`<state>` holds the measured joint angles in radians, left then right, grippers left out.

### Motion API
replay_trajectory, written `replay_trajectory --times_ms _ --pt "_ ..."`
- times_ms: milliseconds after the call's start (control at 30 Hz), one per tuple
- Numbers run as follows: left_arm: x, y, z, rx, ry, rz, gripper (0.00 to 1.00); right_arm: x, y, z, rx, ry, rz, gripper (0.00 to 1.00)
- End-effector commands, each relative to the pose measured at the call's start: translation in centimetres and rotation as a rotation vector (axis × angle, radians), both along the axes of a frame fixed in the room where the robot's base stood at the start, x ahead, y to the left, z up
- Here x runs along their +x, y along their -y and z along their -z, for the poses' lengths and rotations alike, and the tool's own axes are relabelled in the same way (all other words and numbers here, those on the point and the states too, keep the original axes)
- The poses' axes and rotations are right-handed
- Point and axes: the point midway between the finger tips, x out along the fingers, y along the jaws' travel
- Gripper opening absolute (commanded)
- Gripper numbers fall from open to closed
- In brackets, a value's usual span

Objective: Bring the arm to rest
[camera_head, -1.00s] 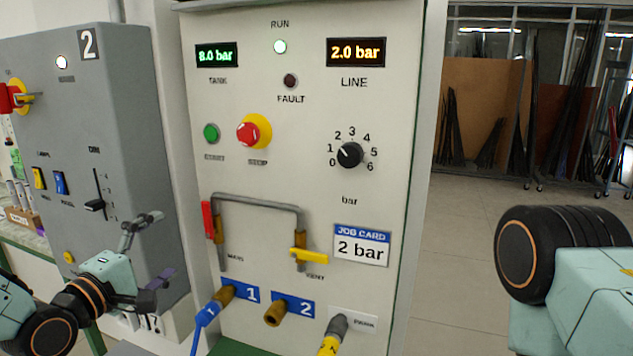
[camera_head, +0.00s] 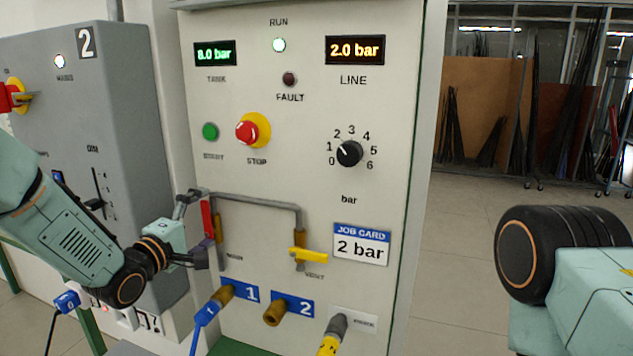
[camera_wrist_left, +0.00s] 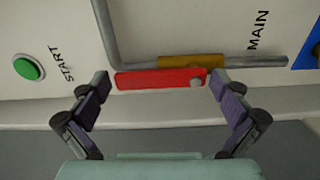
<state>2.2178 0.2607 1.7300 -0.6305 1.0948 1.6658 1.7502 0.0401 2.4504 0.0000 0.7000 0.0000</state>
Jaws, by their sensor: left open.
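My left gripper (camera_head: 190,230) is in front of the left side of the pale control panel (camera_head: 320,110). In the left wrist view its two fingers (camera_wrist_left: 160,95) are spread apart, one near each end of the red lever (camera_wrist_left: 150,79) of the MAIN valve. The red lever also shows upright in the head view (camera_head: 207,220), partly behind the gripper. I cannot tell whether the fingers touch it. The yellow VENT lever (camera_head: 308,255) lies sideways on the panel. Part of my right arm shows at the lower right; its gripper is out of view.
A grey box marked 2 (camera_head: 125,130) stands left of the panel. A blue plug (camera_head: 207,312) sits at port 1, and a yellow-banded plug (camera_head: 333,335) at the lower right. A grey pipe (camera_head: 260,201) joins the two valves. Open floor (camera_head: 450,260) lies to the right.

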Motion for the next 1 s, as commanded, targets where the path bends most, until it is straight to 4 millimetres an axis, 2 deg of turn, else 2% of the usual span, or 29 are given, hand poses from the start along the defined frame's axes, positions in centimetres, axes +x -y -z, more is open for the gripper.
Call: replay_trajectory --times_ms 567,1000 --pt "-0.6 1.4 0.3 0.442 0.161 0.001 1.0 0.0 0.0 3.0 0.0 0.0 0.0 0.4" --pt "-1.0 2.4 0.9 0.786 0.287 0.0 1.0 0.0 0.0 6.0 0.0 0.0 0.0 0.4"
